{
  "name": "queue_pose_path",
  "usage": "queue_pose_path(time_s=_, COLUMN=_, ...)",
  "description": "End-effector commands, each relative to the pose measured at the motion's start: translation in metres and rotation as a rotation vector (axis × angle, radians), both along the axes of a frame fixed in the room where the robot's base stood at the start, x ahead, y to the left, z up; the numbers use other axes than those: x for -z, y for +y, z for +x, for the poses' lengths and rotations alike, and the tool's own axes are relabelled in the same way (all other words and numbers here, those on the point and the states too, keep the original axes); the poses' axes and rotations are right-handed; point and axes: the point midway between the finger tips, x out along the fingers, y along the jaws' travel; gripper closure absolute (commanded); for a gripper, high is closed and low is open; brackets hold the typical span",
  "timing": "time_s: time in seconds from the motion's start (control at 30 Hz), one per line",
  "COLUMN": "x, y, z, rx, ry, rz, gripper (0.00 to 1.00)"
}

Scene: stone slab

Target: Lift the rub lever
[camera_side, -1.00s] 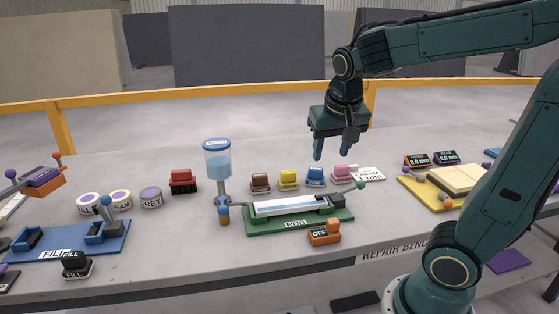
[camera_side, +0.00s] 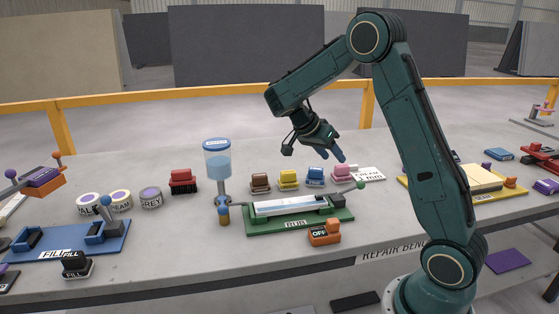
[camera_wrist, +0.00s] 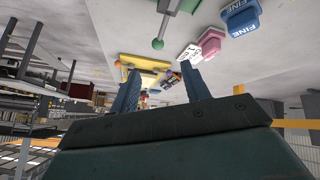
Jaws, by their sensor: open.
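My gripper (camera_side: 340,150) is above and behind the knob, tilted down to the right, and touches nothing. In the wrist view its two blue fingers (camera_wrist: 160,88) stand apart with nothing between them.
A liquid dispenser (camera_side: 217,165) stands left. An orange OFF switch (camera_side: 324,233) is in front. A yellow tray (camera_side: 410,187) lies right.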

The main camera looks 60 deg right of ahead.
Motion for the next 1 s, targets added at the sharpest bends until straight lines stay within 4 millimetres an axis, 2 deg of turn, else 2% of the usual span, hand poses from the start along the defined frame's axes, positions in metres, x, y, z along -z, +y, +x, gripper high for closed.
queue_pose_path(time_s=0.13, x=0.019, y=-0.015, z=-0.001, rx=0.121, ry=0.025, rz=-0.069, gripper=0.53)
queue_pose_path(time_s=0.33, x=0.031, y=-0.025, z=-0.003, rx=0.209, ry=0.037, rz=-0.126, gripper=0.53)
queue_pose_path(time_s=0.77, x=0.037, y=-0.030, z=-0.006, rx=0.222, ry=0.040, rz=-0.136, gripper=0.53)
queue_pose_path(time_s=1.0, x=0.052, y=-0.041, z=-0.018, rx=0.223, ry=0.042, rz=-0.136, gripper=0.53)
